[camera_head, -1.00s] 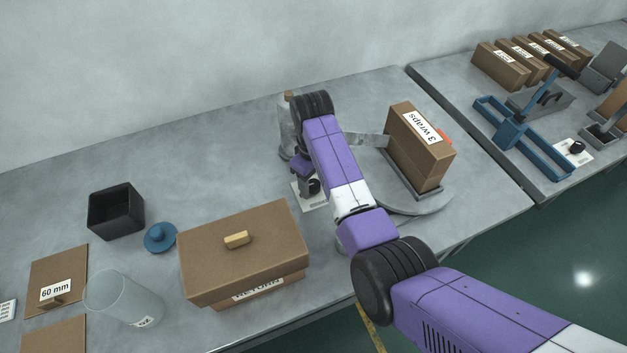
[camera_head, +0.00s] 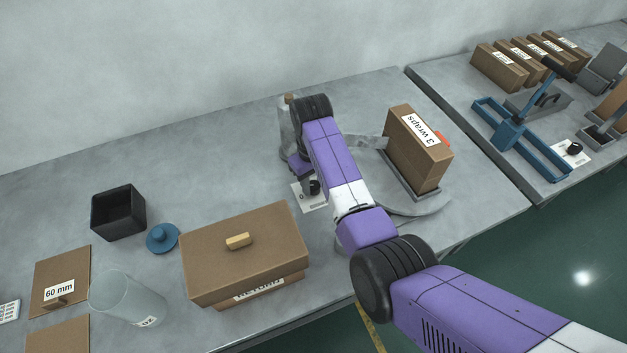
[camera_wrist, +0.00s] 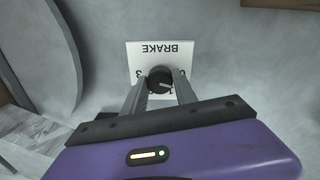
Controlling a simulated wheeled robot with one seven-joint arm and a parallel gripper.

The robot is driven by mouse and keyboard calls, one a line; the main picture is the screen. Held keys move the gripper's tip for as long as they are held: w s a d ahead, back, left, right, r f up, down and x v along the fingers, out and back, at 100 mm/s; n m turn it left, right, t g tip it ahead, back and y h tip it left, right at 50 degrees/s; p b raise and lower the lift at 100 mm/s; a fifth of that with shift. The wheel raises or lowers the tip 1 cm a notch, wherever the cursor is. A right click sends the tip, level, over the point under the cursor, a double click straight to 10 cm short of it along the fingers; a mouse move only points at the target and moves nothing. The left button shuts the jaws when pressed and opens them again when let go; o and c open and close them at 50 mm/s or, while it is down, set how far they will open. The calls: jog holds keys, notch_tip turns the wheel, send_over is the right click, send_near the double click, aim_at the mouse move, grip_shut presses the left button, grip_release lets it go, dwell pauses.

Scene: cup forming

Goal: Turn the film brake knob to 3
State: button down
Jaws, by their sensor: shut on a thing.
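The film brake knob (camera_wrist: 160,80) is a round black dial on a white plate (camera_wrist: 160,50) that reads BRAKE, upside down in the wrist view. A 3 shows at the plate's left edge, and the other marks are partly covered. My gripper (camera_wrist: 160,88) has its two grey fingers on either side of the knob and is shut on it. The knob's pointer setting is too small to read surely. In the head view the knob (camera_head: 314,187) and plate (camera_head: 309,203) show beside my purple arm, which hides most of the gripper.
A box labelled "3 wraps" (camera_head: 418,150) stands on a round grey turntable (camera_head: 420,208) right of my arm. A lidded RETURN box (camera_head: 245,265) stands at front left. A black bin (camera_head: 118,212), blue lid (camera_head: 162,238) and clear jar (camera_head: 125,298) are further left.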

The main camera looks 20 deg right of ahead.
jog(key=m+p, duration=0.1)
jog(key=m, duration=0.2)
jog(key=shift+r+m, duration=0.15)
jog(key=shift+m, duration=0.15)
jog(key=m+p, duration=0.1)
jog(key=m, duration=0.3)
jog(key=shift+w+m, duration=0.1)
jog(key=shift+m, duration=0.2)
jog(key=m, duration=0.4)
jog(key=shift+m, duration=0.3)
jog(key=m, duration=0.3)
jog(key=shift+m+p, duration=0.3)
jog(key=m, duration=0.8)
jog(key=shift+d, duration=0.1)
jog(key=m, duration=0.4)
jog(key=shift+m, duration=2.2)
